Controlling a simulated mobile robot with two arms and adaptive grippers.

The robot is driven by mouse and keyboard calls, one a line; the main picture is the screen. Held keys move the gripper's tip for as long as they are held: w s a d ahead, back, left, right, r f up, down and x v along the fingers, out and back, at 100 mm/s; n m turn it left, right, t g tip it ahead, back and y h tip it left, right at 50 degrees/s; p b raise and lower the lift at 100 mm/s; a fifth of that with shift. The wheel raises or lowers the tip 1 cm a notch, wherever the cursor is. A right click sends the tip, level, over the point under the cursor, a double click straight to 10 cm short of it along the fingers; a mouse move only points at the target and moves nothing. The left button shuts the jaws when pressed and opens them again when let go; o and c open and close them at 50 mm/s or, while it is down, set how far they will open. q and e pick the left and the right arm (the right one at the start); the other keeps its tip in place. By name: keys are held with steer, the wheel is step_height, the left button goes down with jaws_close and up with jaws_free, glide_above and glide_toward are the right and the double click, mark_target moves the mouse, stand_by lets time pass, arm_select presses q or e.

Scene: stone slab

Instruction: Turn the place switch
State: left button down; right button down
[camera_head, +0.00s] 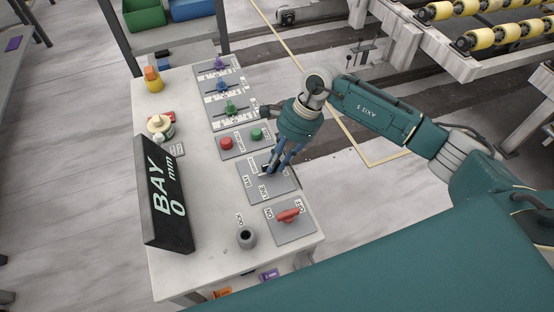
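A grey switch plate (283,186) on the white console carries small labels, one of which seems to read BAY; I take it for the place switch. Its handle is mostly hidden behind my fingers, so which way it points cannot be told. My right gripper (272,168) comes down over this plate from the upper right, with its dark fingers close together at the plate's middle. Whether they touch or grip the handle is not clear. My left gripper is not in view.
A red ON/OFF knob (289,215) is just below the plate. Red (226,143) and green (256,134) buttons are above it, with coloured sliders beyond. A black display (164,196) reading BAY 0 mm stands left.

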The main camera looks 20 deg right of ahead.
stand_by(0.3)
steer(key=m+b, duration=0.1)
steer(key=m+t+b, duration=0.1)
steer(key=m, duration=0.1)
steer(key=m+t+b, duration=0.1)
steer(key=m, duration=0.1)
steer(key=shift+s+a+f+b, duration=0.1)
steer(key=shift+s+a+b, duration=0.05)
steer(key=shift+s+b, duration=0.15)
steer(key=m+t+h+b, duration=0.1)
steer(key=m+b, duration=0.1)
steer(key=m, duration=0.1)
steer(key=shift+a, duration=0.2)
steer(key=shift+m+b, duration=0.35)
steer(key=shift+m, duration=0.05)
steer(key=shift+r, duration=0.25)
